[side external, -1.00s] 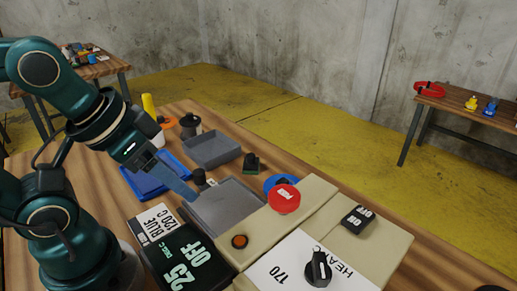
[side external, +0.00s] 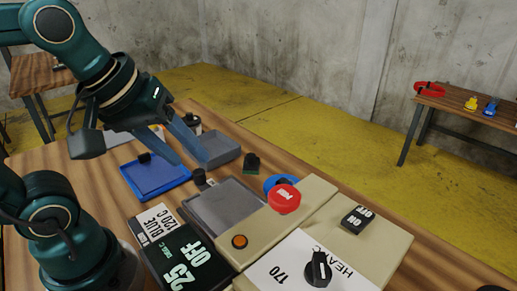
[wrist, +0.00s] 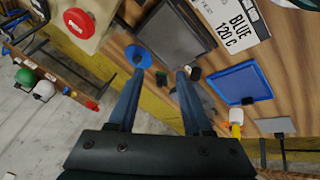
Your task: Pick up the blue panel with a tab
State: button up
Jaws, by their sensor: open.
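The blue panel with a small dark tab (side external: 160,178) lies flat in a bright blue rimmed tray on the wooden table, left of the grey trays in the side view. In the wrist view the panel (wrist: 240,83) is right of my fingers, with its tab near the lower edge. My gripper (side external: 193,161) is open and empty, raised above the table beside the panel on its right in the side view. In the wrist view the gripper (wrist: 160,72) has its two fingers apart with nothing between them. The panel's far corner is partly close behind a finger.
A grey tray (side external: 222,149), a small dark block (side external: 251,163) and a dark knob (side external: 199,176) are near the fingers.

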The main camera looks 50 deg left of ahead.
jog(key=w+a+r+n+g+y, duration=0.1)
jog(key=w+a+r+n, duration=0.1)
jog(key=w+a+n, duration=0.7)
jog(key=n+g+h, duration=0.1)
jog(key=n+g, duration=0.4)
jog(key=n, duration=1.4)
send_over(143, 154)
notch_tip(143, 154, down, 14)
jog(key=shift+w+f, duration=0.1)
jog(key=shift+f, duration=2.45)
grip_shut()
